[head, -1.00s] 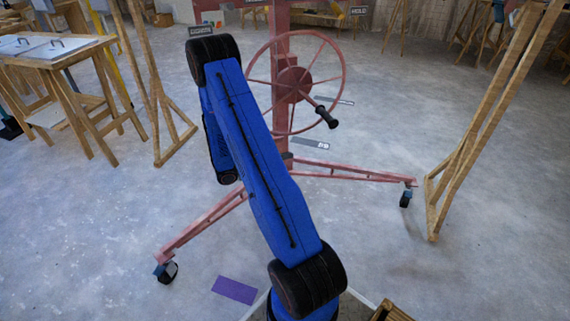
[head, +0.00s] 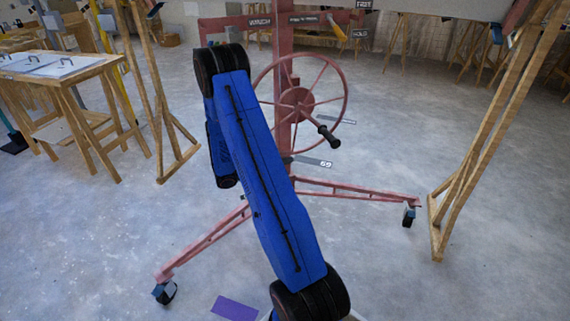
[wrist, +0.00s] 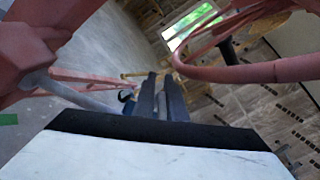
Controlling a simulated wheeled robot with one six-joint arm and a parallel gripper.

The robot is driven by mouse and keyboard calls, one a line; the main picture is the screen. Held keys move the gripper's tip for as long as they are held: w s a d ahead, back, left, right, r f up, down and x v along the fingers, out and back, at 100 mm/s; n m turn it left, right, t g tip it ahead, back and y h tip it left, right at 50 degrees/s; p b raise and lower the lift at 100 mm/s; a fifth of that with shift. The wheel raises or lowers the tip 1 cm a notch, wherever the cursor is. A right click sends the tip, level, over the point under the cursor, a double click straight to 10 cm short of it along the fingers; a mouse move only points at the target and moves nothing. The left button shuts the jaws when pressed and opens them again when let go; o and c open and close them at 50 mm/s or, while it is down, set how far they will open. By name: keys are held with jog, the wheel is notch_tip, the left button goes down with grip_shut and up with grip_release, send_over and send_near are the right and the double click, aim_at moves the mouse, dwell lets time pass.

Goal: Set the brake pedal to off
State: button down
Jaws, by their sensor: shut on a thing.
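The red panel lift stands ahead in the head view, with its mast (head: 283,135) partly behind my blue arm. In the wrist view, a grey bar that looks like the brake pedal (wrist: 80,97) runs from the red frame toward my fingers. My gripper (wrist: 160,92) has its two dark fingers close together, shut on this bar near its end. The contact itself is partly hidden by the gripper body. In the head view my gripper is hidden behind my arm.
The red handwheel (head: 300,100) with its black handle (head: 328,136) is close to the arm; its rim also shows above right of my fingers in the wrist view (wrist: 260,72). Red legs (head: 360,190) spread on casters. Wooden frames (head: 490,140) stand either side. A purple mat (head: 234,307) lies in front.

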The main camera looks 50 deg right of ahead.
jog(key=shift+w+r, duration=0.1)
jog(key=c, duration=1.9)
grip_release()
jog(key=v, duration=1.7)
jog(key=shift+a, duration=0.2)
